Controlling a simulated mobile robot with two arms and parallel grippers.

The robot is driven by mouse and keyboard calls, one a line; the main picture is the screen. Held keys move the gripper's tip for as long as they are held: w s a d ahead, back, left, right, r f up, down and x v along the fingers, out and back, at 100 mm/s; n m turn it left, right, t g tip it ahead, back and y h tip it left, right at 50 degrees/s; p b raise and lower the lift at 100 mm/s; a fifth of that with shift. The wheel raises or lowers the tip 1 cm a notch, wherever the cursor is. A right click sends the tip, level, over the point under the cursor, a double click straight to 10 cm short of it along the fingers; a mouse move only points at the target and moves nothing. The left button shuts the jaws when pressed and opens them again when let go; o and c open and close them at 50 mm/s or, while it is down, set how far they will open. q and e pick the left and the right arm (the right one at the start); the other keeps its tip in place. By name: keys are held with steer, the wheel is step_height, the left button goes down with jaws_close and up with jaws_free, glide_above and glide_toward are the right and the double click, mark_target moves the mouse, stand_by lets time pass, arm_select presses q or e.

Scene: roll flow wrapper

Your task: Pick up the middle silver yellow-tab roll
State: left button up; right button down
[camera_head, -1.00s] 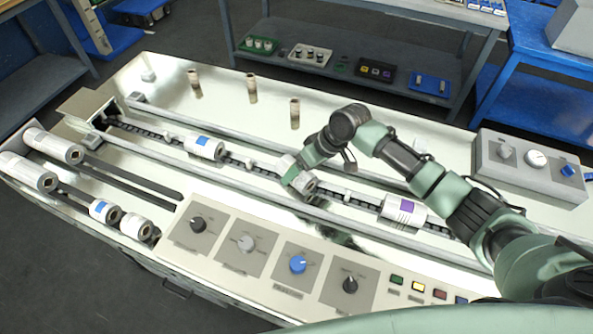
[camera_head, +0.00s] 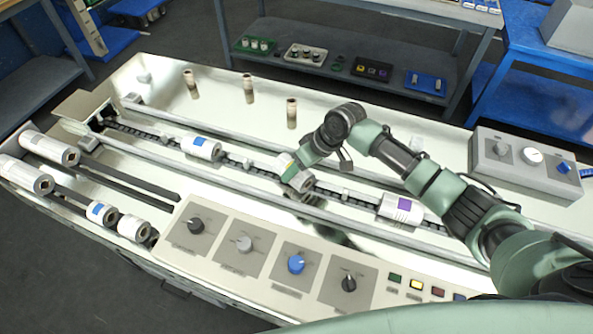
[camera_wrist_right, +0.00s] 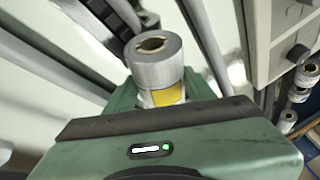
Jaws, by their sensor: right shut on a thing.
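The middle silver roll (camera_wrist_right: 157,68) with a yellow tab (camera_wrist_right: 167,95) is between the fingers of my right gripper (camera_wrist_right: 158,97) in the right wrist view. The gripper is shut on it, and the roll's hollow end faces the camera. In the head view my right gripper (camera_head: 298,168) is at the middle of the conveyor track. The silver end of the held roll (camera_head: 303,182) shows there; the rest is partly hidden by the gripper. I cannot tell whether it is clear of the track. My left gripper is not in view.
On the track (camera_head: 235,162), a blue-tab roll (camera_head: 201,147) lies to the left and a purple-tab roll (camera_head: 401,209) to the right. Several rolls lie at the left end. Brown cores (camera_head: 249,86) stand behind the track. A knob panel (camera_head: 270,254) stands in front.

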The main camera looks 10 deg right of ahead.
step_height(320, 180, up, 18)
steer(key=b, duration=0.2)
step_height(320, 180, down, 9)
steer(key=n+p, duration=0.2)
steer(key=p, duration=0.3)
steer(key=n+p, duration=0.3)
steer(key=p, duration=0.1)
steer(key=shift+w+r+h+p, duration=0.1)
steer(key=shift+r+h+p, duration=0.1)
steer(key=shift+h+p, duration=0.15)
steer(key=shift+f, duration=0.7)
step_height(320, 180, down, 8)
steer(key=b, duration=0.8)
steer(key=shift+b, duration=0.3)
steer(key=shift+f, duration=0.7)
